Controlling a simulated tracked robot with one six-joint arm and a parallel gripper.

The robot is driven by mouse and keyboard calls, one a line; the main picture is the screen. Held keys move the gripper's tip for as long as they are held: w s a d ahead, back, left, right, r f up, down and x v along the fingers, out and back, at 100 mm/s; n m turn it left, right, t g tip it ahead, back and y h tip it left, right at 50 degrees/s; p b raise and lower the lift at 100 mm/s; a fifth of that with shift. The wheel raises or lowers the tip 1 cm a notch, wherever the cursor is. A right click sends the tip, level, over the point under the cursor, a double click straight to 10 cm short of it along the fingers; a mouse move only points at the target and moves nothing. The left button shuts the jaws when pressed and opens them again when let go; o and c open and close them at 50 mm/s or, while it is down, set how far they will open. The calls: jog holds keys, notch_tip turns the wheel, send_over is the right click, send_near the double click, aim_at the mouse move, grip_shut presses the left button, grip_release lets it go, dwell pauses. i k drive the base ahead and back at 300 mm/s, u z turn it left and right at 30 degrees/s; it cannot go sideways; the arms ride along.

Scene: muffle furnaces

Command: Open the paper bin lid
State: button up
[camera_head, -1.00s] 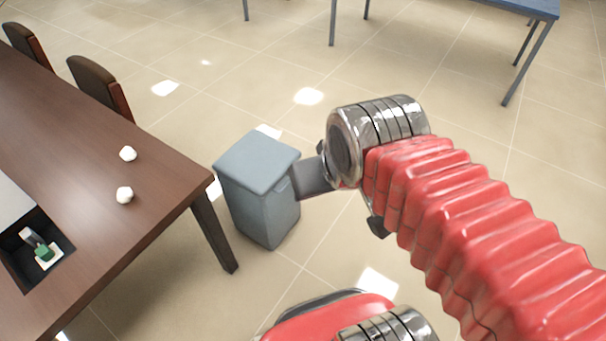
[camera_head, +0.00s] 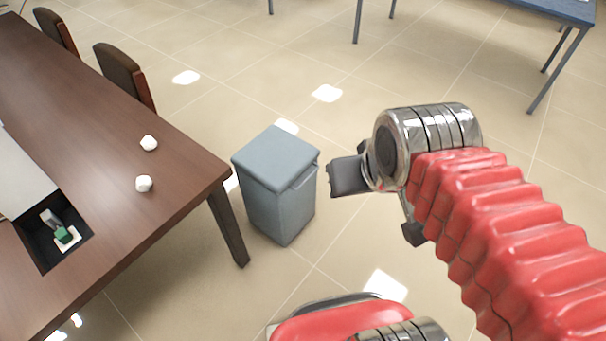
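The paper bin (camera_head: 280,205) is a grey box standing on the floor right of the wooden table. Its flat lid (camera_head: 275,158) is down, and a handle-like ledge (camera_head: 303,177) shows on its upper right side. My gripper (camera_head: 381,205) is just right of the bin, with a visible gap between them. One dark finger points left toward the bin's upper right side, and the other shows lower right, apart from it. The gripper looks open and empty. My red arm hides part of the floor behind it.
A brown table (camera_head: 110,190) fills the left, with two crumpled white balls (camera_head: 149,143) (camera_head: 144,184) and a black tray (camera_head: 40,257) on it. Chairs (camera_head: 122,72) stand behind it. A blue table (camera_head: 560,10) is at the far right. Floor around the bin is clear.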

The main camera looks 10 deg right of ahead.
aim_at(275, 158)
jog(key=z, duration=0.05)
jog(key=k, duration=0.65)
jog(key=u, duration=0.3)
jog(key=i, duration=0.8)
jog(key=u, duration=0.45)
jog(key=i, duration=0.6)
jog(key=u, duration=0.05)
